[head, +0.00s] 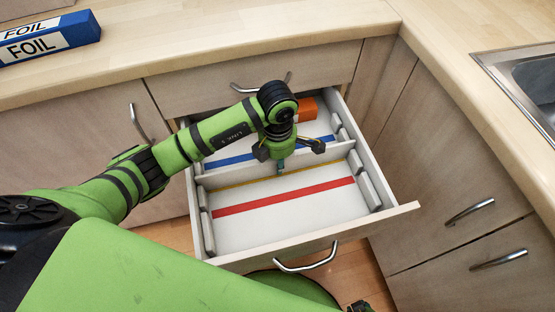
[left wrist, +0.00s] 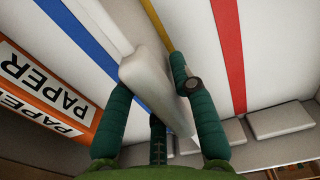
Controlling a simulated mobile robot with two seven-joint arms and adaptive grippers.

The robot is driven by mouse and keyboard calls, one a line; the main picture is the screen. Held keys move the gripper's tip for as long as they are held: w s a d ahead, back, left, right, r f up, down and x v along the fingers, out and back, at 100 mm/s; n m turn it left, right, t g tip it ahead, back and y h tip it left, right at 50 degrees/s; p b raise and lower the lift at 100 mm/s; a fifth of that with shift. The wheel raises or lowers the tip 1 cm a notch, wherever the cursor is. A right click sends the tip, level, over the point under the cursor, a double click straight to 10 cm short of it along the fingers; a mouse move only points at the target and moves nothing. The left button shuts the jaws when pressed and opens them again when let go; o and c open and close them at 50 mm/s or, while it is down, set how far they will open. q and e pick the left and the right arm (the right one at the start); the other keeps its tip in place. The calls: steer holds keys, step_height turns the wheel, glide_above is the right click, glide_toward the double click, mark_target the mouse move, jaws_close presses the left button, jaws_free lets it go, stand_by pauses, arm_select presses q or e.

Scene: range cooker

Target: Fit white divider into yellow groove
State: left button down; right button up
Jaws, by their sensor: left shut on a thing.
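The white divider (left wrist: 150,75) stands across the open drawer in the head view (head: 225,174). My left gripper (head: 282,168) is shut on it near its middle, and its fingers also show on both sides in the left wrist view (left wrist: 160,110). The yellow groove (head: 318,168) runs along the drawer floor just on the near side of the divider. In the left wrist view the yellow groove (left wrist: 168,28) shows beside the divider, partly hidden by a finger. The divider's lower edge is hidden. A dark tip, perhaps my right gripper (head: 359,306), shows at the bottom edge.
The drawer (head: 300,215) also has a red strip (head: 285,195) nearer me and a blue strip (head: 232,160) farther back. Slotted side blocks (head: 368,190) line its walls. An orange PAPER box (left wrist: 42,90) lies at the back. A FOIL box (head: 50,38) is on the counter.

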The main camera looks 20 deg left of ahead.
arm_select(q)
steer(key=c, duration=1.2)
jaws_free()
steer(key=shift+o, duration=0.8)
arm_select(e)
steer(key=shift+w, duration=0.3)
arm_select(q)
steer(key=shift+r, duration=0.1)
arm_select(e)
steer(key=shift+r, duration=0.15)
arm_select(q)
steer(key=shift+w+r, duration=0.1)
steer(key=shift+r, duration=0.25)
step_height(320, 180, up, 11)
steer(key=shift+f+p, duration=0.2)
steer(key=shift+p, duration=0.2)
steer(key=shift+r, duration=0.35)
arm_select(e)
steer(key=shift+s+d, duration=0.1)
steer(key=shift+s, duration=0.9)
